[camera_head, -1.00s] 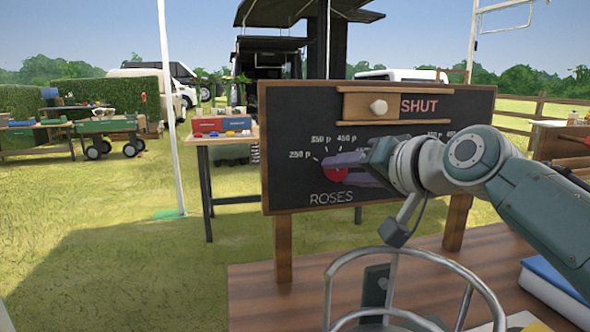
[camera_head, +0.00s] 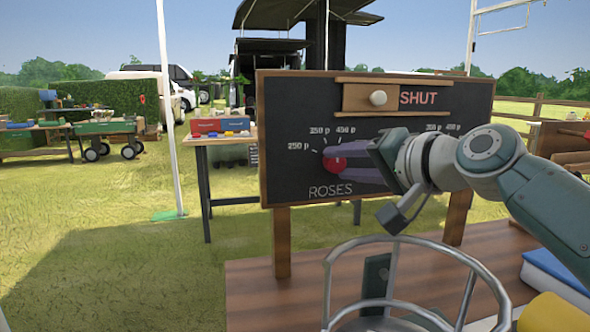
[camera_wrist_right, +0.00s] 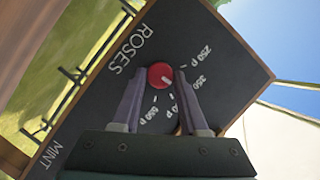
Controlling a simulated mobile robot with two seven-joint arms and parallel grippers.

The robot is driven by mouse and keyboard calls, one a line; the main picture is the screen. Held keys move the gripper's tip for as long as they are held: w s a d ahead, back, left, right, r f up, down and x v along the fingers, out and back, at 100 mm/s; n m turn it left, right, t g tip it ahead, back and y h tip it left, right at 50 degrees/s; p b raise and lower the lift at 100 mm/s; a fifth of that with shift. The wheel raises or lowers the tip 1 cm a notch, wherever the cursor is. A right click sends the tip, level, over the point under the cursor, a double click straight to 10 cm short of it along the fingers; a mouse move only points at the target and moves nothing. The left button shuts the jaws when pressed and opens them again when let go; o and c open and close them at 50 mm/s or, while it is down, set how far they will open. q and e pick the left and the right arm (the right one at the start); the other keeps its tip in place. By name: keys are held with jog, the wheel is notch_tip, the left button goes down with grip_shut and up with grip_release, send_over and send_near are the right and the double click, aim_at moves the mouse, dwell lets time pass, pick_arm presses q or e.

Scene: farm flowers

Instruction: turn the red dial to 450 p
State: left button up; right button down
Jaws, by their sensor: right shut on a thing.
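The red dial (camera_head: 335,163) is on the dark board (camera_head: 300,111), above the word ROSES and beside the price marks. My right gripper (camera_head: 334,158) has one finger above and one below it, shut on it. In the right wrist view the red dial (camera_wrist_right: 159,74) sits between the tips of the right gripper (camera_wrist_right: 158,80). A short white pointer on the dial slants down and right, on the side of the price marks. Which price it meets exactly I cannot tell. My left gripper is not in view.
A wooden slider with a pale knob (camera_head: 378,98) sits beside the word SHUT at the board's top. A metal-ringed holder (camera_head: 398,240) stands on the wooden table (camera_head: 255,290) in front. A blue book (camera_head: 556,277) lies at right. My right forearm covers the board's right part.

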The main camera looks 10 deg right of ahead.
jog(key=m+b, duration=0.1)
jog(key=m+t+y+b, duration=0.1)
jog(key=m+b, duration=0.1)
jog(key=shift+f, duration=0.25)
jog(key=shift+m+b, duration=0.4)
jog(key=shift+m, duration=0.1)
jog(key=shift+r, duration=0.1)
jog(key=shift+c, duration=2.2)
grip_release()
jog(key=shift+d, duration=0.1)
